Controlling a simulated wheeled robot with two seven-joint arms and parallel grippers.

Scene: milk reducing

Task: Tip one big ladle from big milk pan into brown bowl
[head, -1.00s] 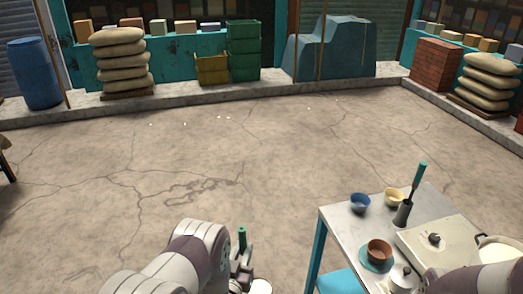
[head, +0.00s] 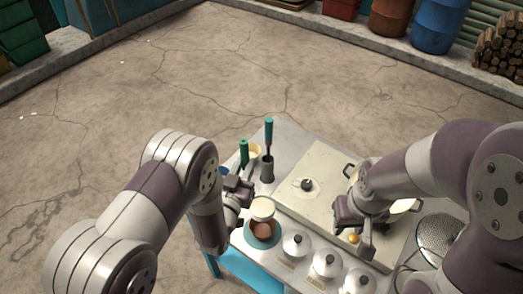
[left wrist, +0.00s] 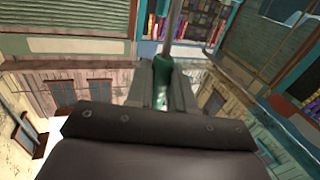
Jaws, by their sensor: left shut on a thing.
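My left gripper (head: 240,190) is shut on the green handle of a ladle (head: 244,152). The left wrist view shows the handle (left wrist: 162,72) between the fingers, with a thin rod running up. The ladle's pale cup (head: 262,207) shows right over the brown bowl (head: 264,231), covering its far part. Whether it is tilted or holds milk is unclear. The big milk pan (head: 402,205) stands on the cream stove, largely hidden by my right arm. My right gripper (head: 362,232) is by the pan's near side, and its jaws do not show clearly.
A dark holder (head: 267,170) with a teal-handled utensil (head: 268,132) stands behind the bowl. Several lidded pots (head: 296,246) line the near edge. A knobbed lid (head: 306,185) is on the stove (head: 318,172). A round mesh strainer (head: 437,236) is at right.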

